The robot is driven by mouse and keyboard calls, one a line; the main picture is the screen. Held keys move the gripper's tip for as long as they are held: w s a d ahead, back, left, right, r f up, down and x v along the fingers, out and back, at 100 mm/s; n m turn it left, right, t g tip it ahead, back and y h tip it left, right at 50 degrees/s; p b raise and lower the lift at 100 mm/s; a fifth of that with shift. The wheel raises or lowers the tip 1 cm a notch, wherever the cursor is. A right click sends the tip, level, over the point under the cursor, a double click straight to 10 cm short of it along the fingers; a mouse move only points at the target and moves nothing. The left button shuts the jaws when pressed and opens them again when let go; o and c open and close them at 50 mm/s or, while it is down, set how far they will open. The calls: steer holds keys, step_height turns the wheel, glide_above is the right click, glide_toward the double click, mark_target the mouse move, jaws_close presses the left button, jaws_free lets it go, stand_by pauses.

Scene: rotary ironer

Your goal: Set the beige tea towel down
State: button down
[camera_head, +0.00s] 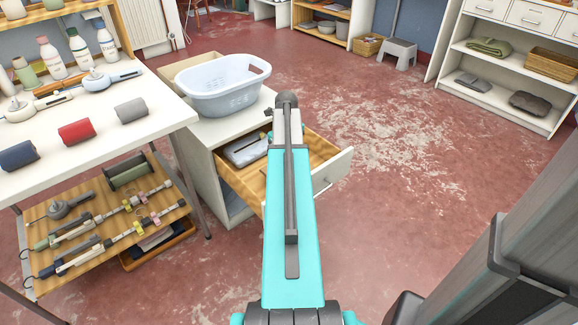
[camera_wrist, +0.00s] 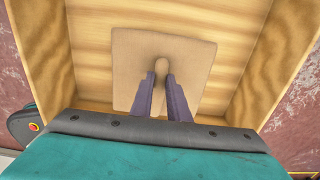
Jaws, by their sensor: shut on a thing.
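The beige tea towel (camera_wrist: 190,58) is a flat, folded square in the wrist view, over the wooden floor of an open drawer (camera_wrist: 88,52). My gripper (camera_wrist: 162,76) is shut on the tea towel, with a small fold pinched up between the fingertips. I cannot tell whether the towel touches the drawer floor. In the head view the open drawer (camera_head: 324,180) juts from a white cabinet (camera_head: 236,205). My arm hides the gripper and the towel there.
A grey-white item (camera_head: 246,149) lies in the drawer, left of my arm. A pale laundry basket (camera_head: 222,97) stands on the cabinet. A white table (camera_head: 100,115) with colored rolls is at left. White shelves (camera_head: 500,88) stand at far right. The red floor between is clear.

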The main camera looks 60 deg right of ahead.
steer(key=shift+f+b, duration=0.55)
steer(key=shift+f, duration=1.3)
steer(key=shift+f, duration=0.1)
steer(key=c, duration=1.7)
jaws_free()
step_height(320, 180, up, 12)
steer(key=p, duration=0.3)
steer(key=shift+w, duration=0.1)
